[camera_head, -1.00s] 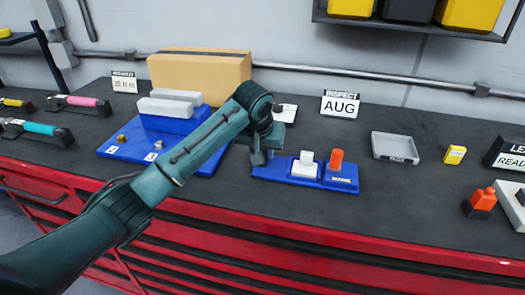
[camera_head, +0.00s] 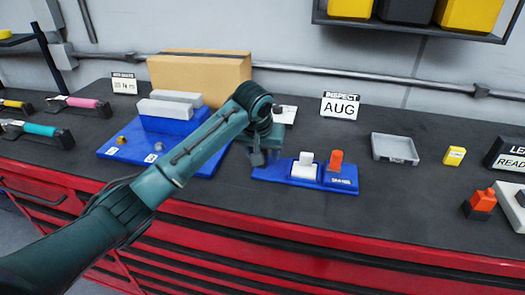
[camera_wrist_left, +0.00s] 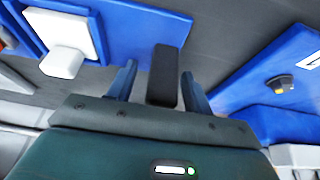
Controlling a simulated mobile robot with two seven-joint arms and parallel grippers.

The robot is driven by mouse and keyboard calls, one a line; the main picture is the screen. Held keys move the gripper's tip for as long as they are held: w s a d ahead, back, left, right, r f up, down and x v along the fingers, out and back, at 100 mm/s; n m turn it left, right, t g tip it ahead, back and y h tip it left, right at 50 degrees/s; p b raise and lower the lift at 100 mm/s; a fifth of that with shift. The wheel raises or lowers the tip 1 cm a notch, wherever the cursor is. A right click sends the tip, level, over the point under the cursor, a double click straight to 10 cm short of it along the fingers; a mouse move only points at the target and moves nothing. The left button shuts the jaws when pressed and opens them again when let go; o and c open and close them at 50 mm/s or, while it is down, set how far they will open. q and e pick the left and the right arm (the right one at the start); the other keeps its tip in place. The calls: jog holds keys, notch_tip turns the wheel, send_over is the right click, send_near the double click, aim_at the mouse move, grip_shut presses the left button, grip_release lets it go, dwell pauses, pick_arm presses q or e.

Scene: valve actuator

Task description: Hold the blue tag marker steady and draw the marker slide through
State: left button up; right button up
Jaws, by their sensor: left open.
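The blue tag marker (camera_head: 275,172) lies flat on the dark bench in the head view, with a white upright piece (camera_head: 305,166) and an orange upright piece (camera_head: 336,160) on it. In the left wrist view the blue marker (camera_wrist_left: 140,28) is at upper left with the white piece (camera_wrist_left: 65,60). My left gripper (camera_head: 258,157) is at the marker's left end. Its two fingers (camera_wrist_left: 155,85) are apart, with a dark block (camera_wrist_left: 165,72) between them; contact is not clear. Which part is the marker slide I cannot tell. My right gripper is not in view.
Left of my gripper is a blue fixture (camera_head: 118,148) with grey bars (camera_head: 168,106) and small knobs. A cardboard box (camera_head: 200,75) stands behind. A grey tray (camera_head: 395,149) and yellow block (camera_head: 454,155) are at right.

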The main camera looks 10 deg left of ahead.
pick_arm(q)
jog(key=v, duration=1.2)
jog(key=shift+r, duration=0.1)
